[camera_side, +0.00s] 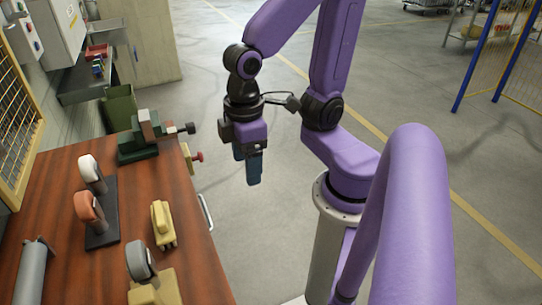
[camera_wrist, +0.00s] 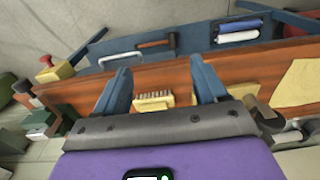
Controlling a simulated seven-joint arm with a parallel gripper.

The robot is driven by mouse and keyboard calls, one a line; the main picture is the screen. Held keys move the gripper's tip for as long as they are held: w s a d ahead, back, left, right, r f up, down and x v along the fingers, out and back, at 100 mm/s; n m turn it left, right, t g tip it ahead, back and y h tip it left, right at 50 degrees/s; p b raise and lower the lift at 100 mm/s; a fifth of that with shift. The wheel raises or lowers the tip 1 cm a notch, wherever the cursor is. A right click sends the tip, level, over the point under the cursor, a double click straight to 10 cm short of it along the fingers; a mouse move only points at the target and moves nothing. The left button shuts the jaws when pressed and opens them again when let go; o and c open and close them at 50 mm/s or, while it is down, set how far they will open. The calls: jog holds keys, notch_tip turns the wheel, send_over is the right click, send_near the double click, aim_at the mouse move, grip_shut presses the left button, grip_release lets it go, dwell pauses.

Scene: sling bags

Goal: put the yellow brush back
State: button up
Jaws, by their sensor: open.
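The yellow brush (camera_side: 162,225) lies on the wooden bench top near its right edge in the side view. In the wrist view a pale yellow brush with bristles (camera_wrist: 153,100) shows between the two blue fingers, farther off and partly cut off by the gripper body. My gripper (camera_side: 249,168) hangs in the air to the right of the bench, beyond its edge, apart from the brush. Its blue fingers point down. The wrist view shows my gripper (camera_wrist: 162,82) with its fingers spread wide and nothing held.
On the bench (camera_side: 55,205) are a black stand (camera_side: 103,218) with a white and an orange round-headed piece, a grey cylinder (camera_side: 33,272), a green vise (camera_side: 137,148) and a yellow block (camera_side: 165,290) by a grey disc (camera_side: 139,261). A metal handle (camera_side: 206,212) juts from the bench's right side.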

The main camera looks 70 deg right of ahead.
jog(key=s+n, duration=0.1)
jog(key=s+d+n, duration=0.1)
jog(key=s, duration=0.1)
jog(key=s+d+n, duration=0.1)
jog(key=shift+s+d+n, duration=0.15)
jog(key=shift+d+n, duration=0.1)
jog(key=shift+n, duration=0.05)
dwell(1.0)
